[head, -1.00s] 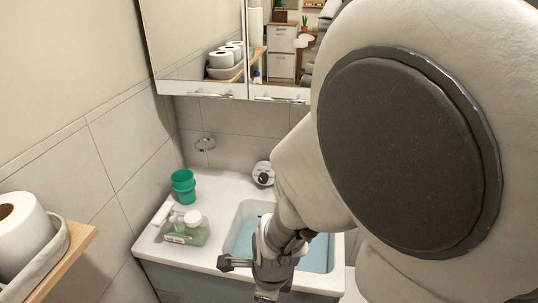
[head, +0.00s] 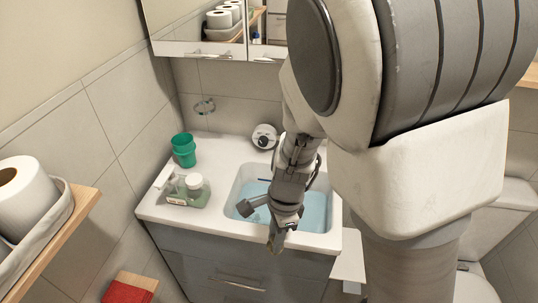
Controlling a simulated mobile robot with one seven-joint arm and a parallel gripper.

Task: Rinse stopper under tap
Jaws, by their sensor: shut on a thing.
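My gripper (head: 277,240) points down in front of the sink's front rim in the picture. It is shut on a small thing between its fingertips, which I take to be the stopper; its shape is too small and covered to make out. The sink basin (head: 316,213) holds light blue water and lies behind the gripper. The tap cannot be made out; my arm covers the back right of the basin.
A green cup (head: 184,152) and a clear container with a white-lidded jar (head: 194,184) stand on the left counter. A round white device with a dark dial (head: 265,137) stands at the back. A wooden shelf (head: 78,213) with paper rolls juts in at left. A toilet is at right.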

